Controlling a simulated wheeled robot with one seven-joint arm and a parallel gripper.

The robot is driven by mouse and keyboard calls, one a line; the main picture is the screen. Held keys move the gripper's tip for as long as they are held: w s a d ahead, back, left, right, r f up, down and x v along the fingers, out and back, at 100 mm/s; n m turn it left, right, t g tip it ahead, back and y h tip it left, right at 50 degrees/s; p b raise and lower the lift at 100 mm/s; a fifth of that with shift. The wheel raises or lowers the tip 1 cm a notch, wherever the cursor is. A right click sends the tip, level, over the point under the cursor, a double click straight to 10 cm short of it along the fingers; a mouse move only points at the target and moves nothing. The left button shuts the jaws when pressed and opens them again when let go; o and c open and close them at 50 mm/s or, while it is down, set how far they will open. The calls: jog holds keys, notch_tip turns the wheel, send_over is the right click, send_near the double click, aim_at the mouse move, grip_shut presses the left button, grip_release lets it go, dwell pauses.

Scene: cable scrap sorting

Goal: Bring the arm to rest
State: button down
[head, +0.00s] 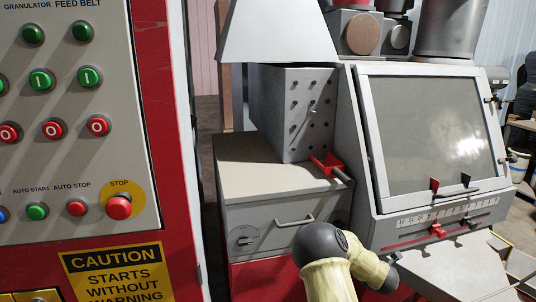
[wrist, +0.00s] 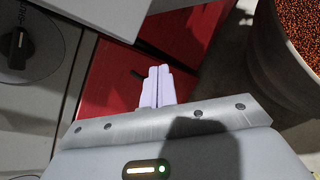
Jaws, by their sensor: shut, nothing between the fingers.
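My gripper (wrist: 156,86) shows in the wrist view with its two pale fingers together and nothing between them. It hangs in front of a red cabinet panel (wrist: 108,88). In the head view my arm rises at the bottom centre, in front of the grey and red cabinet and the sloped-window machine. The gripper itself cannot be made out in the head view.
A control panel (head: 90,150) with green and red buttons stands at the left. A grey cabinet (head: 270,210) with a red-handled lever (head: 330,168) and a windowed machine (head: 425,130) stand close ahead. In the wrist view, a bin (wrist: 270,60) of copper-coloured granules is at the upper right.

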jog(key=s+a+r+m+g+y, duration=0.15)
jog(key=s+a+r+m, duration=0.35)
jog(key=s+m, duration=0.5)
jog(key=s+a+r+m+g, duration=0.3)
jog(key=s+a+m, duration=0.5)
jog(key=s, duration=0.4)
jog(key=s+a+r+m+g+y, duration=0.1)
jog(key=s+a+r+m+g, duration=0.25)
jog(key=s+a+m, duration=0.45)
notch_tip(320, 180, up, 16)
jog(key=s+d+m+t+p, duration=0.1)
jog(key=s+d+p, duration=0.1)
jog(key=p, duration=1.4)
